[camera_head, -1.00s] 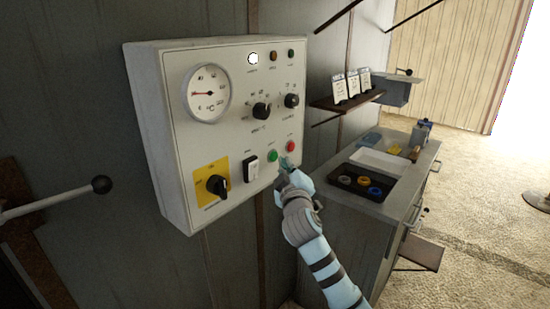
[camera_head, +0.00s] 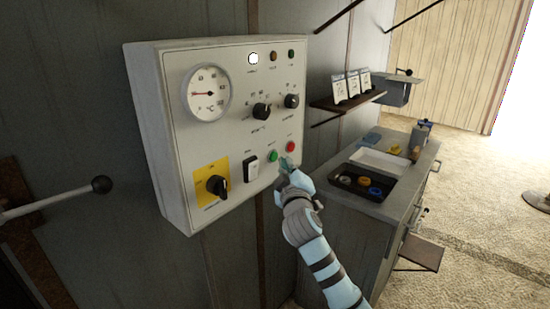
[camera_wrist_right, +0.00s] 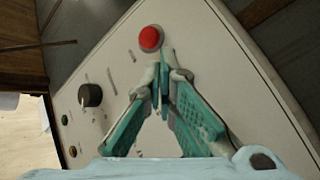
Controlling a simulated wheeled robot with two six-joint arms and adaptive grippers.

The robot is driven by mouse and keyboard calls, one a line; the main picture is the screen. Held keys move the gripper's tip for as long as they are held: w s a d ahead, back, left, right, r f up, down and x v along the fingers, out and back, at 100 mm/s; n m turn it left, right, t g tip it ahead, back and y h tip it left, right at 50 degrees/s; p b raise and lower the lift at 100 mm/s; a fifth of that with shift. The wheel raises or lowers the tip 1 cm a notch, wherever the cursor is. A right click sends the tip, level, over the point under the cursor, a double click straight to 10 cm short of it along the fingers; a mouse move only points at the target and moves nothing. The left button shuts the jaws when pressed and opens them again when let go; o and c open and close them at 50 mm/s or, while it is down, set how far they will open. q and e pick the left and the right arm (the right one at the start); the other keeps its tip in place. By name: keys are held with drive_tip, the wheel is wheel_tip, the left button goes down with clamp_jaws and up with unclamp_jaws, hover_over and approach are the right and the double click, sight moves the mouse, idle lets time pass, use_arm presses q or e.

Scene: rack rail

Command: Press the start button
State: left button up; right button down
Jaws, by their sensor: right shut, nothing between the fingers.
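A grey-white control box is on the wall in the head view, with a green button (camera_head: 273,156) low on its face. A red button (camera_head: 291,146) is just up and right of it; its small label is too blurred to read. The red button also shows in the right wrist view (camera_wrist_right: 151,39). My right gripper (camera_head: 286,162) is shut and empty, its tips close to the panel, right of the green button and below the red one. Contact cannot be told. In the wrist view the green button is not seen. My left gripper is not in view.
The panel also has a gauge (camera_head: 209,93), a black rotary switch on a yellow plate (camera_head: 217,185), a rocker switch (camera_head: 250,169) and two dark knobs (camera_head: 261,111). A cabinet with trays (camera_head: 361,183) stands right of my arm. A ball-ended lever (camera_head: 102,185) sticks out at left.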

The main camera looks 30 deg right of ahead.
drive_tip(key=shift+w, duration=0.1)
drive_tip(key=shift+w+a, duration=0.15)
drive_tip(key=shift+w, duration=0.2)
drive_tip(key=shift+w+a, duration=0.1)
drive_tip(key=shift+w, duration=0.25)
idle(0.6)
drive_tip(key=shift+s, duration=0.1)
drive_tip(key=shift+s+d+p, duration=0.25)
drive_tip(key=shift+s+p, duration=0.15)
drive_tip(key=shift+s, duration=0.3)
drive_tip(key=s, duration=0.2)
drive_tip(key=s+d+p, duration=0.1)
drive_tip(key=s, duration=0.1)
drive_tip(key=shift+s+d, duration=0.2)
drive_tip(key=shift+s, duration=0.2)
